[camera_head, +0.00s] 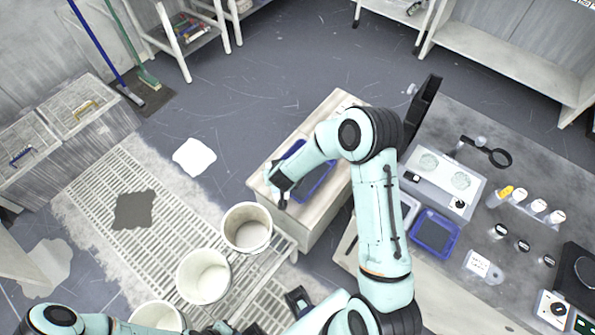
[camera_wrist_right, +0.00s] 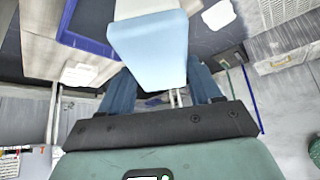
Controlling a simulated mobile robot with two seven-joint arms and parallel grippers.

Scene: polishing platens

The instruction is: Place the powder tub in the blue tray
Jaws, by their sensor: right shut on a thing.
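My right gripper (camera_head: 278,186) is shut on a pale blue and white tub (camera_wrist_right: 150,50), which lies between its two dark blue fingers in the right wrist view. In the head view my right arm reaches over the wooden bench, and the gripper is at the bench's left side. The blue tray (camera_head: 318,182) rests on that bench, just right of the gripper and partly hidden by my forearm. Its blue rim (camera_wrist_right: 84,40) also shows beside the tub in the wrist view. My left arm is low in the head view; its gripper's opening is unclear.
A second blue tray (camera_head: 455,246) with a dark insert is on the grey counter at right, near several bottles. White buckets (camera_head: 247,228) stand on the floor grating at the bench's left.

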